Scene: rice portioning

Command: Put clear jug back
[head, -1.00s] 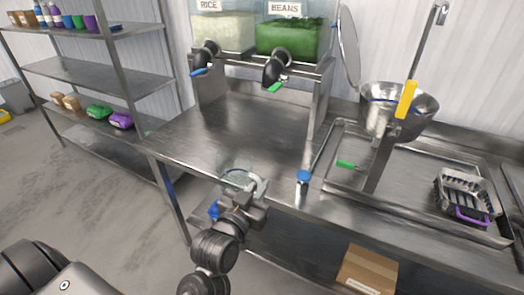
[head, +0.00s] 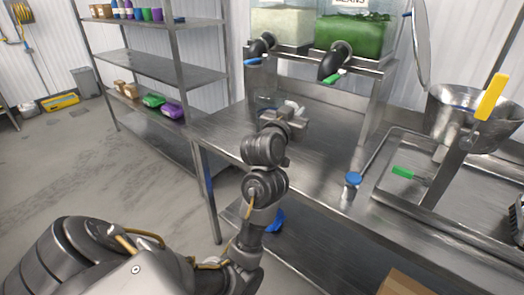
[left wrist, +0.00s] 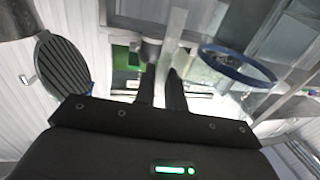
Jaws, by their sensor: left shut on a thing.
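My left gripper (head: 288,112) is over the steel counter, below the rice dispenser (head: 283,26). It is shut on the clear jug (head: 267,102), which is see-through and hard to make out against the steel. Its outline is partly hidden by my gripper and wrist. In the left wrist view the two fingers (left wrist: 163,85) are close together. A blue-rimmed ring (left wrist: 238,65) shows to the right of them; I cannot tell whether it belongs to the jug. My right gripper is not in view.
The beans dispenser (head: 352,37) is right of the rice. A blue-capped shaker (head: 353,184) stands near the counter's front edge. A sink tray (head: 385,190) is at the right. A shelf rack (head: 160,70) stands at the left. Counter between gripper and shaker is clear.

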